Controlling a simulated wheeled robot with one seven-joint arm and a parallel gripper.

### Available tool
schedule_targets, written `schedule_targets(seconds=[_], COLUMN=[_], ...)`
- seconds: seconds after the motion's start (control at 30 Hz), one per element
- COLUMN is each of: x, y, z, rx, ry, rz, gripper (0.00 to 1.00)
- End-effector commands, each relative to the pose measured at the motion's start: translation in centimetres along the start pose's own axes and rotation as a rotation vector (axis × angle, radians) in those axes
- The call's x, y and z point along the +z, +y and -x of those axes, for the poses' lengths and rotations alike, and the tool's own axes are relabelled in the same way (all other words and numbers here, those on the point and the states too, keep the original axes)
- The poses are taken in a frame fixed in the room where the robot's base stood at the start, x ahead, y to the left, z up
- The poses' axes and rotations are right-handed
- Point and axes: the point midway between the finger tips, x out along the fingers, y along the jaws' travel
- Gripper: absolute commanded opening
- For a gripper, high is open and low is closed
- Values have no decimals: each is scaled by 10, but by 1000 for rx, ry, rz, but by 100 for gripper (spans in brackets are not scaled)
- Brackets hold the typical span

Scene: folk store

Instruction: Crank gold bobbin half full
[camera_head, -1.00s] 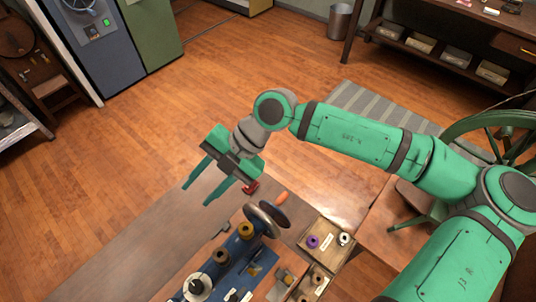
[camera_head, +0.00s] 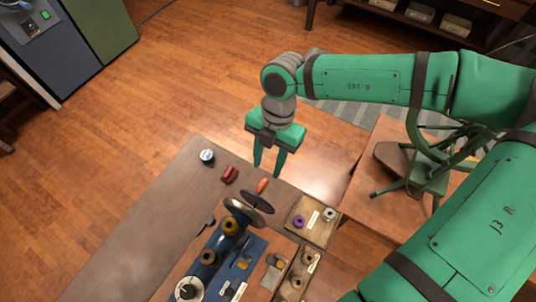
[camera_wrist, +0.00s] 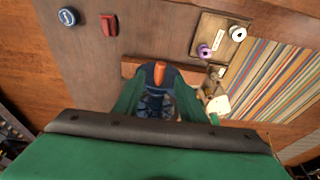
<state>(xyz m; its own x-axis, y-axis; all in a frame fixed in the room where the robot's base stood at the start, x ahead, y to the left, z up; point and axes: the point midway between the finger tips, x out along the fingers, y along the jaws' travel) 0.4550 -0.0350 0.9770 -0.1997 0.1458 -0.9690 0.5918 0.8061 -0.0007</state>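The blue winder (camera_head: 208,258) is fixed on the bench, with a gold bobbin (camera_head: 230,226) on it near the crank wheel (camera_head: 242,212). The orange crank handle (camera_head: 262,185) sticks up at the wheel's far side. My gripper (camera_head: 268,172) is open and empty, pointing down above and just beyond the handle in the head view. In the wrist view the orange handle (camera_wrist: 160,74) shows between my two green fingers (camera_wrist: 158,100), with the blue winder below it. I cannot tell whether a finger touches the handle. How much thread the bobbin holds is unclear.
A wooden tray (camera_head: 323,240) with purple (camera_head: 299,222) and white (camera_head: 329,215) spools stands right of the winder. A red object (camera_head: 229,175) and a round tin (camera_head: 207,156) lie on the bench's far end. The bench's left side is clear.

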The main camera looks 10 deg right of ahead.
Motion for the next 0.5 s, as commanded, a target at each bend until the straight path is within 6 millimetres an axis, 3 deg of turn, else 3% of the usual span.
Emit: schedule_targets(seconds=[0.5], x=[-2], y=[3], z=[-54], rx=[-2], ry=[2], rz=[9], gripper=[38])
